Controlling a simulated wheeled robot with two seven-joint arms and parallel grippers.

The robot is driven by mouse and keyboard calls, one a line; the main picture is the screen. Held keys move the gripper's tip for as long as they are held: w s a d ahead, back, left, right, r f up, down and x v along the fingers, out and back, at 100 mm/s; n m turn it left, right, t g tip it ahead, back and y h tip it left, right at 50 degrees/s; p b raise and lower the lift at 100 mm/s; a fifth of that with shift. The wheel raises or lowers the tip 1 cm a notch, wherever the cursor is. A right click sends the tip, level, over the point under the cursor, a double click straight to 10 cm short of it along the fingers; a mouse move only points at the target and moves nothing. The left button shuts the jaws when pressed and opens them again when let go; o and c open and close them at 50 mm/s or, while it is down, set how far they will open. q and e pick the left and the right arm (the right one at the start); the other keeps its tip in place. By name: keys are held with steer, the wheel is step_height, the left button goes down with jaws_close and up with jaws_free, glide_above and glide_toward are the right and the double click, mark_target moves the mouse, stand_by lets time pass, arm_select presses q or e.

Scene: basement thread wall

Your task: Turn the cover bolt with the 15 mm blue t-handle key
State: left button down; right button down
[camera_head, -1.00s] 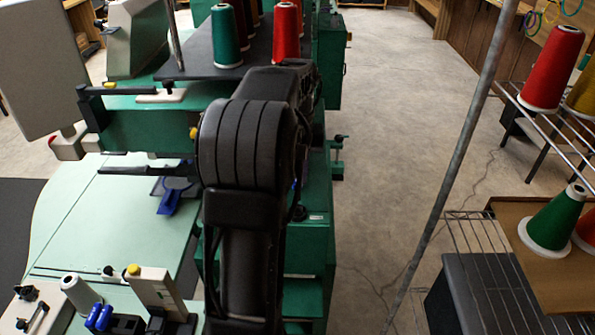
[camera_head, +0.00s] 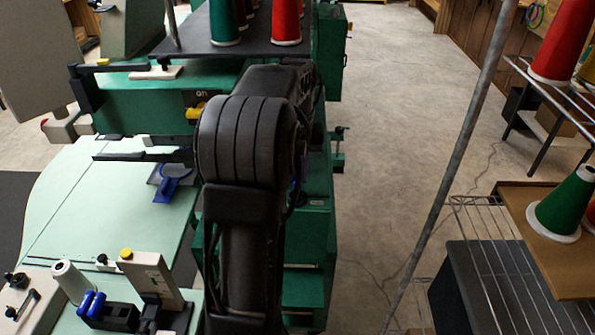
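Two blue handles (camera_head: 91,304) stand upright in a black holder (camera_head: 112,318) on the pale green table at lower left. I cannot tell from here which of them, if either, is the 15 mm t-handle key. Another blue-handled item (camera_head: 173,183) lies on a grey piece farther back on the table. The green machine (camera_head: 140,95) stands behind it. I cannot pick out the cover bolt. One black arm of mine rises through the middle and covers part of the machine. Neither gripper shows.
A white spool (camera_head: 70,281) and a beige block with a yellow knob (camera_head: 152,275) stand near the blue handles. Thread cones stand on the machine's dark top (camera_head: 190,40). A grey pole (camera_head: 455,170) and wire shelf (camera_head: 490,240) are at right. The concrete floor (camera_head: 400,120) between is open.

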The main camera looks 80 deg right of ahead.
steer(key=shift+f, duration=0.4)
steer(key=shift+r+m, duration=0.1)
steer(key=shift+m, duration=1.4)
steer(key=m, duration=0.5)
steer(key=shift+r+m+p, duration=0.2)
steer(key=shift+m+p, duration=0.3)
steer(key=shift+p, duration=0.05)
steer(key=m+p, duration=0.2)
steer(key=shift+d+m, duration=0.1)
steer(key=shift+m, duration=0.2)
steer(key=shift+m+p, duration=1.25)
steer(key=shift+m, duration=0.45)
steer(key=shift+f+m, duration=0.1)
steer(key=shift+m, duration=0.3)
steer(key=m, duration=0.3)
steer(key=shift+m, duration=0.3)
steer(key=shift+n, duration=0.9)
